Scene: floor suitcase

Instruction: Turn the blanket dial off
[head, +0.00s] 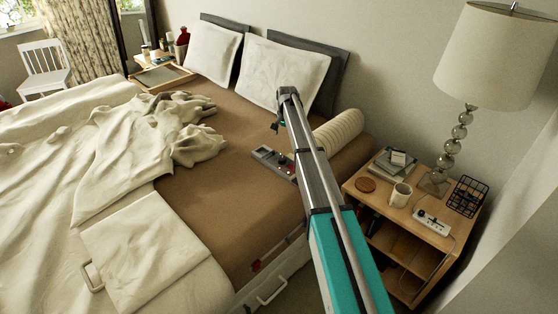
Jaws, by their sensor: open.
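A grey control unit (273,160) with small red parts lies on the brown sheet near the bed's right edge, below the pillows. It looks like the blanket control. Its dial is too small to make out, and my arm covers part of its right end. My gripper (277,125) hangs from the far end of my arm, above the bed and just above the unit in the picture. It is small in view, open, with nothing seen in it, and appears apart from the unit.
A cream bolster (340,130) lies right of my arm. Pillows (285,72) stand behind. The nightstand (408,222) at right holds a lamp (490,50), a mug (401,195), books, a wire basket and a white power strip (432,221). A rumpled blanket (150,140) covers the bed's left.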

